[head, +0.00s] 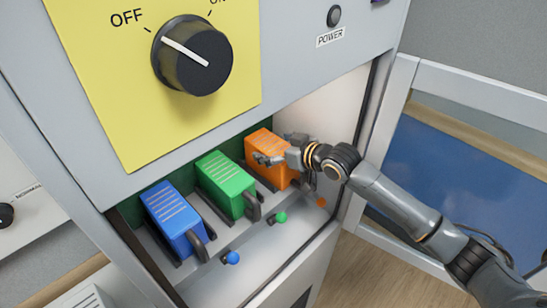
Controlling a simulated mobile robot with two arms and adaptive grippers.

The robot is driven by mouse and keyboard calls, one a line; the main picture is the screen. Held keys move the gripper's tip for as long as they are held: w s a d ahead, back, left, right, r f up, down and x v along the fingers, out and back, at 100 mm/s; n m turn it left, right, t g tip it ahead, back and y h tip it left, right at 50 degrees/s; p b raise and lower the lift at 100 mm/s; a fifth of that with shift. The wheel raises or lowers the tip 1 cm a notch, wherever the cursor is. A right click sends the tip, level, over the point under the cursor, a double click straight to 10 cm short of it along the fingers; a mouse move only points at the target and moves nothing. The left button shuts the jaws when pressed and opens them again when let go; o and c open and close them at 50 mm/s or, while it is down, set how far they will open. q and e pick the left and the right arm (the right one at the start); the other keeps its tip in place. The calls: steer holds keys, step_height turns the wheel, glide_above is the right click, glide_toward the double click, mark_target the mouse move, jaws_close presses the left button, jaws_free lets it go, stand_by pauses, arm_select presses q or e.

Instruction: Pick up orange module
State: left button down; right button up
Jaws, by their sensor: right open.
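The orange module (267,146) sits in the rightmost slot of the open cabinet bay. My right gripper (264,158) is at the front right of the orange module, with its fingers over the module's front part. The fingers are open, and I cannot tell whether they touch the module. The module's handle is hidden behind my gripper. My left gripper is not in view.
A green module (226,183) and a blue module (172,218) stand in slots to the left. Blue (232,257), green (281,217) and orange (321,202) knobs line the shelf front. The cabinet's right wall is close to my right wrist. A large dial (192,55) sits above.

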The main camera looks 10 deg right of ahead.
steer(key=shift+c, duration=0.2)
steer(key=c, duration=1.4)
steer(key=shift+r, duration=0.1)
steer(key=shift+c, duration=1.1)
steer(key=shift+r, duration=0.1)
